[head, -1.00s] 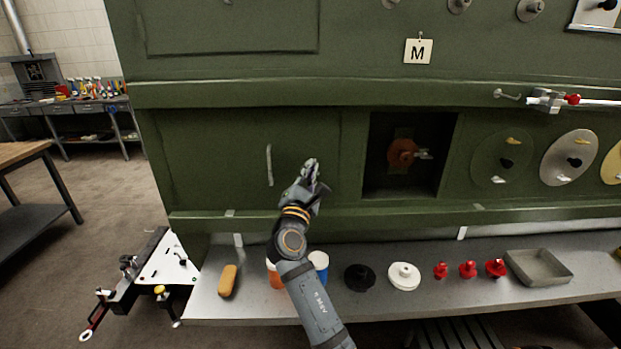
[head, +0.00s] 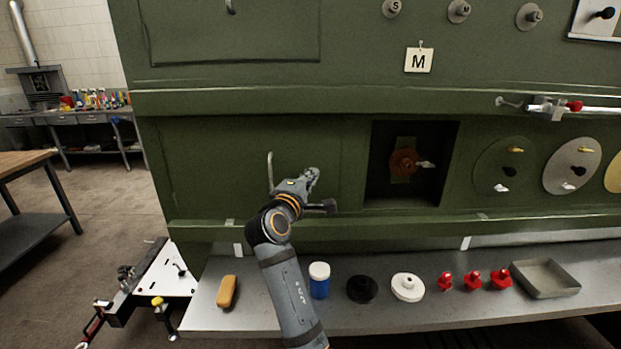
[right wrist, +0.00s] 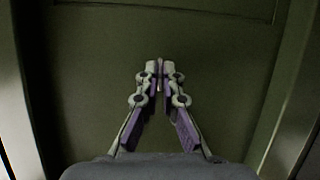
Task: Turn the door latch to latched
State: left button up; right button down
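A pale vertical bar handle (head: 270,171) stands on the green door panel (head: 215,165) left of the dark recess. It is the only latch-like part I see on this panel, and I cannot tell whether it is the door latch. My right gripper (head: 312,177) is in front of the panel, to the right of the bar and apart from it in the picture. In the right wrist view its fingers (right wrist: 160,70) converge with their tips together, and plain green panel lies behind them. A thin pale strip shows between the tips; I cannot tell what it is. My left gripper is out of view.
A square recess (head: 378,190) holds a red-brown round part (head: 404,162). Round plates (head: 571,165) are right of it. On the shelf (head: 400,315) are a yellow block (head: 227,291), a blue-and-white jar (head: 319,281), black and white discs, red knobs and a grey tray (head: 545,278).

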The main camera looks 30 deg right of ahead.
jog(key=shift+m, duration=0.4)
jog(key=c, duration=1.5)
grip_release()
jog(key=shift+c, duration=0.2)
